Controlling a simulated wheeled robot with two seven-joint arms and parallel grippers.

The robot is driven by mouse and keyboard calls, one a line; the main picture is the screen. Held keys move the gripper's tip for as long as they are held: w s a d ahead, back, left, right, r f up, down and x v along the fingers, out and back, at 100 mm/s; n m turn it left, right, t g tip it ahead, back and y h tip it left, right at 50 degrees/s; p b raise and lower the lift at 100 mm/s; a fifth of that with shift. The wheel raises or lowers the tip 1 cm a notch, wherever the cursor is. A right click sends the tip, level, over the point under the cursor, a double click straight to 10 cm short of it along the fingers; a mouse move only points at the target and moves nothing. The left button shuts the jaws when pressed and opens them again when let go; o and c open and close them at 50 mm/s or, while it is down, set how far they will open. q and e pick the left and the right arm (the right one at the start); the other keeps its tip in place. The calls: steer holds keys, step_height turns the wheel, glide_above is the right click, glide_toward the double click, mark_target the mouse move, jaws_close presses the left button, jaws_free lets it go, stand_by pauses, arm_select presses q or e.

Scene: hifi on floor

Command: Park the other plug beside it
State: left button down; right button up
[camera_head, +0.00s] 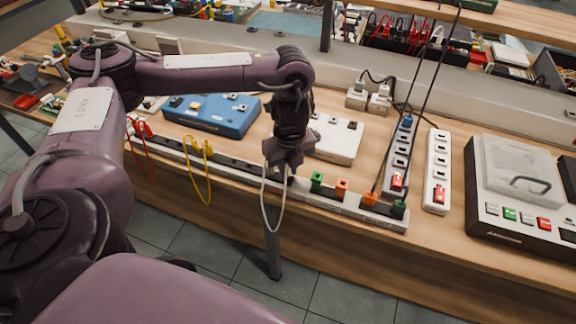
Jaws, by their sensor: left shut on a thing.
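My left gripper (283,166) comes down over the long power strip (297,191) along the table's front edge. It is shut on a plug, which its fingers mostly hide. A pale cable (266,208) hangs in a loop below the gripper, over the front edge. I cannot tell whether the held plug touches the strip. To the right on the strip sit a green plug (317,181), an orange plug (341,187), a second orange plug (370,199) and a second green plug (399,208). My right gripper is out of view.
A blue box (213,113) and a white box (335,138) stand behind the strip. Yellow leads (198,165) and red leads (139,140) hang at left.

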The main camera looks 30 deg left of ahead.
arm_select(q)
steer(key=shift+f, duration=0.3)
steer(key=shift+f+b, duration=0.4)
steer(key=shift+f, duration=0.15)
stand_by(0.6)
stand_by(0.3)
steer(key=c, duration=1.3)
jaws_free()
steer(key=shift+r, duration=0.1)
steer(key=r+p, duration=0.1)
steer(key=r, duration=0.3)
steer(key=r+p, duration=0.2)
steer(key=r, duration=0.1)
steer(key=shift+s+d+r, duration=0.15)
steer(key=shift+d+r, duration=0.05)
steer(key=shift+r, duration=0.2)
step_height(320, 180, up, 5)
steer(key=p, duration=0.6)
steer(key=shift+f, duration=0.1)
